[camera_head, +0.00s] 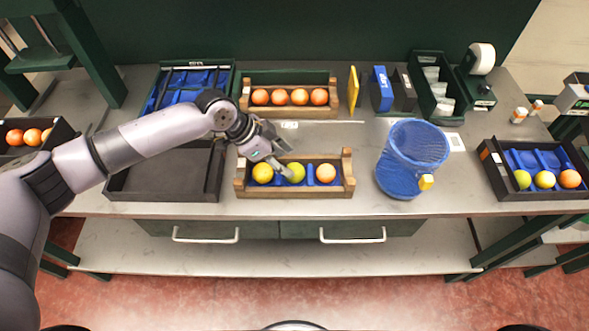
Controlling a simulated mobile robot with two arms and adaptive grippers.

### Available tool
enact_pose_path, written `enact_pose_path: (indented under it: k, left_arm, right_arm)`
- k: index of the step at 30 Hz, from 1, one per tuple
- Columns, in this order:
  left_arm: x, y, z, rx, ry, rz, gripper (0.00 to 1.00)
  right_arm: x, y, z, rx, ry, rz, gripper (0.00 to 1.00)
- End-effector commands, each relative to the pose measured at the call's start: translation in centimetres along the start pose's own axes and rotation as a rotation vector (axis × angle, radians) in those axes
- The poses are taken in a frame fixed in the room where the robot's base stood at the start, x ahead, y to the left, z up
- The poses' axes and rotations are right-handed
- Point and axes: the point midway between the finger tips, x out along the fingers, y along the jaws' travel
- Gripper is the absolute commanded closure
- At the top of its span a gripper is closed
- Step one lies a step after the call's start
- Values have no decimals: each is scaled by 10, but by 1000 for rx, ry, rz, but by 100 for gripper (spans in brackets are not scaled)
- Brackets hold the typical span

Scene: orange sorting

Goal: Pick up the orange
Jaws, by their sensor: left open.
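A wooden crate with a blue liner (342,187) stands near the front edge of the bench. I cannot tell whether a finger touches either. The orange lies clear to the right of the gripper. My right gripper is not in view.
A second wooden crate (286,110) behind holds several orange fruits. A blue mesh basket (408,160) stands to the right, an empty dark tray (165,172) to the left. A black crate (517,185) at far right holds three fruits.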

Motion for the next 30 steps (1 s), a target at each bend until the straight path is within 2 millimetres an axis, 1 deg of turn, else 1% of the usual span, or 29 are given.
enact_pose_path:
  k: [3,6,10,13,19,30]
  left_arm:
    - [13,0,2,-2,-3,3,52]
    - [28,0,5,-1,-3,3,52]
    - [44,-1,6,-2,-1,2,52]
    - [48,-1,7,-2,-2,1,52]
    - [49,-1,7,-1,-1,1,52]
    - [48,-1,7,-1,-1,1,77]
  right_arm:
    - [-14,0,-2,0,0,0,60]
    - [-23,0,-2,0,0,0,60]
    - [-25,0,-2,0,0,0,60]
    - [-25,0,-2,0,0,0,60]
    - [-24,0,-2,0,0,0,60]
    - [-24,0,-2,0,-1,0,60]
